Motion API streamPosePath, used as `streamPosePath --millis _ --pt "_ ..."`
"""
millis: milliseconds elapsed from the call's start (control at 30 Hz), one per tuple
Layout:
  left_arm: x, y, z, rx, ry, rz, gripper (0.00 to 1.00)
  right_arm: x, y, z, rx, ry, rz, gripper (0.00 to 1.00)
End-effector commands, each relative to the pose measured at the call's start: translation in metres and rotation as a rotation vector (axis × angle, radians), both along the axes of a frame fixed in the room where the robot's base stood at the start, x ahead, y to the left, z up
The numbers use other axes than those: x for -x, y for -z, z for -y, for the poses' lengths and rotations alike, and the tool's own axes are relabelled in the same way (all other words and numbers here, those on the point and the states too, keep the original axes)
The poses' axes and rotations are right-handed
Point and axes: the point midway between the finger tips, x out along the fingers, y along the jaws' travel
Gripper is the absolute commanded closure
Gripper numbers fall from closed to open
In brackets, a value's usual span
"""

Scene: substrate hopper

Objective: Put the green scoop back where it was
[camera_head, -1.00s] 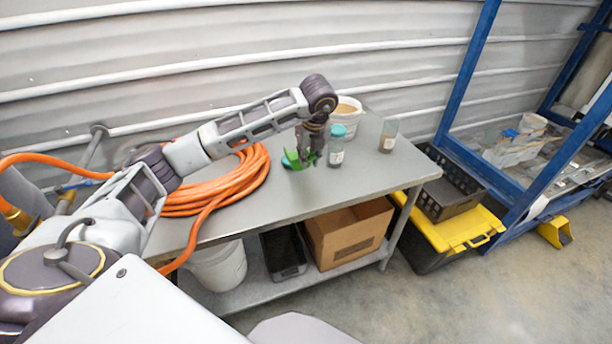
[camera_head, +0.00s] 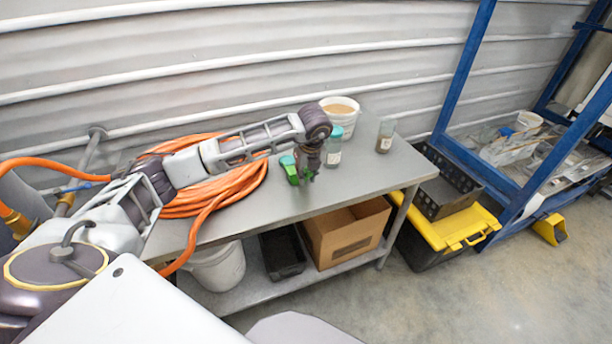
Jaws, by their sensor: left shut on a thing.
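The green scoop (camera_head: 291,174) is at my left gripper (camera_head: 305,176), over the left-centre of the grey metal table (camera_head: 350,182). My left gripper points down and is shut on the scoop. The gripper and wrist hide part of the scoop, and I cannot tell whether it touches the table top. My right gripper is not in view.
A teal-topped jar (camera_head: 334,146) stands just right of the gripper, with another jar (camera_head: 385,136) farther right. A white tub (camera_head: 341,116) of brown material stands behind. A teal round item (camera_head: 287,160) adjoins the scoop. Coiled orange hose (camera_head: 222,190) lies left. The table's front right is clear.

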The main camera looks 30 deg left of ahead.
Motion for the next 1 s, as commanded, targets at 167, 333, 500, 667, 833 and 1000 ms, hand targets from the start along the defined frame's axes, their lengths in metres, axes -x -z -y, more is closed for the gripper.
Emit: streamPosePath --millis 167,333,500,667,833,1000 --pt "0.0005 0.0113 0.0003 0.000 0.001 0.000 1.00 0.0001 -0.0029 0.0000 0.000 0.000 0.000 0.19" --pt "0.0003 0.0118 0.0004 0.000 0.001 0.000 1.00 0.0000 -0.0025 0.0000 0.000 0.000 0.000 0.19" --pt "0.0002 0.0133 0.0003 0.000 0.001 0.000 1.00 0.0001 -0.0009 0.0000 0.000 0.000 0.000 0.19" --pt "0.0004 0.0134 0.0004 0.000 0.001 0.000 0.64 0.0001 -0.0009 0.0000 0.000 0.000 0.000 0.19" --pt "0.0004 0.0133 0.0003 0.000 0.001 0.000 0.58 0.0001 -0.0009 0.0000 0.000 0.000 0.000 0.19" --pt "0.0003 0.0132 0.0003 0.000 0.001 0.000 0.58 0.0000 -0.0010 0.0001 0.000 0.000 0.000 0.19"
